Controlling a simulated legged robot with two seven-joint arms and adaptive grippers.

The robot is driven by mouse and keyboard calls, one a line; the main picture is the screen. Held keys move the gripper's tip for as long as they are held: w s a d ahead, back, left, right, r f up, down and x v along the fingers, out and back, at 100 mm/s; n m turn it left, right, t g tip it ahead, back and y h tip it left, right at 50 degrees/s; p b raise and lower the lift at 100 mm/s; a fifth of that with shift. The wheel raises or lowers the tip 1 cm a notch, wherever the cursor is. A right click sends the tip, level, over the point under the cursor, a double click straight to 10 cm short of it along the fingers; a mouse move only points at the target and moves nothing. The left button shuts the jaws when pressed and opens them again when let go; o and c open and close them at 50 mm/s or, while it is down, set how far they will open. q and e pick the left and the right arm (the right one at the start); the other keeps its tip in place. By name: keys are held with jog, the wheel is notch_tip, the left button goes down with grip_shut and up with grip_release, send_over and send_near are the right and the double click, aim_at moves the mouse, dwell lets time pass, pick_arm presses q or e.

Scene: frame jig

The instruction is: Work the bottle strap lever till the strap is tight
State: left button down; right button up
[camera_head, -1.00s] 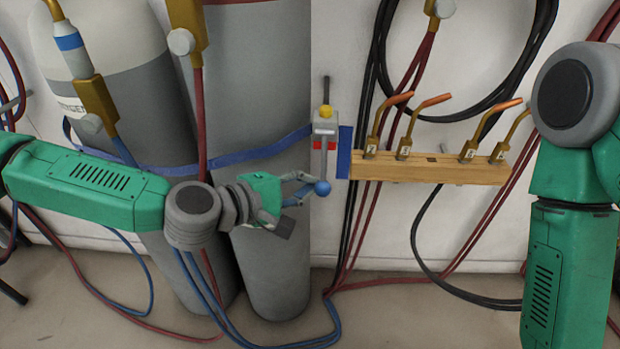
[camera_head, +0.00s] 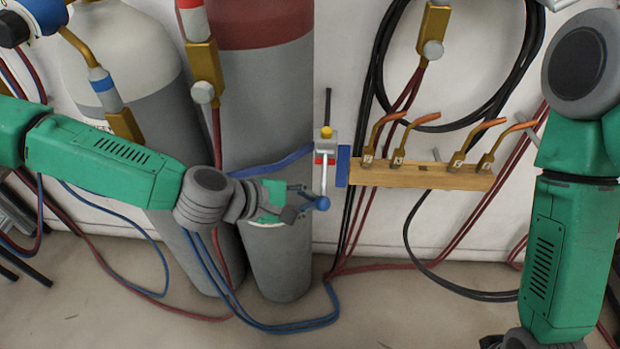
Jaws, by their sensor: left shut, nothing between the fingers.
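The strap ratchet (camera_head: 326,146) is a grey block with a yellow button and a red part, fixed to the wall. Its lever (camera_head: 324,180) hangs straight down and ends in a blue ball (camera_head: 322,203). The blue strap (camera_head: 272,168) runs left from the ratchet across the grey gas bottle (camera_head: 262,100); I cannot tell how tight it is. My left gripper (camera_head: 307,200) is shut and empty, its fingertips just left of the ball; I cannot tell whether they touch it. My right arm hangs at the right; its fingers are out of view.
A wooden rack (camera_head: 425,176) with several copper-tipped torch nozzles is right of the ratchet, close to the lever. Black hoses (camera_head: 456,120) and red hoses hang behind it. A second bottle (camera_head: 125,60) stands left. Hoses also lie on the floor.

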aim_at(320, 202)
pick_arm(q)
jog(key=r+g+p, duration=0.1)
jog(key=s+r+n+g+p, duration=0.1)
jog(key=p, duration=0.1)
jog(key=r+g+p, duration=0.1)
jog(key=p, duration=0.1)
jog(key=shift+s+d+n+y, duration=0.1)
jog(key=shift+s+n+y, duration=0.2)
jog(key=shift+s, duration=0.05)
jog(key=shift+s+r+p, duration=0.2)
jog(key=shift+r+p, duration=0.1)
jog(key=shift+p, duration=0.45)
